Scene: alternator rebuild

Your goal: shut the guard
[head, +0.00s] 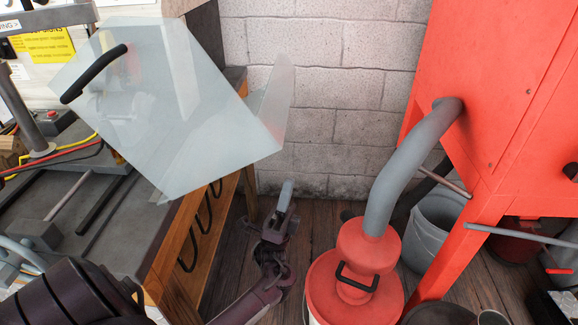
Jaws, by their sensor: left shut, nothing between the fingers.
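The guard (190,110) is a clear, slightly greenish panel with a bent side. It stands raised and tilted over the right part of the workbench, in the upper left of the head view. Its black curved handle (95,72) is on its upper left part. My left gripper (287,190) is shut and empty. It points up beside the bench's right side, below and to the right of the guard and apart from the handle. My right gripper is not in view.
The grey bench top (125,225) carries cables, rods and a grey post (22,110). Hooks (203,215) line its wooden side. A red cabinet (490,90) with a grey hose (400,165), a red-topped canister (355,285) and a bucket (432,225) stand right.

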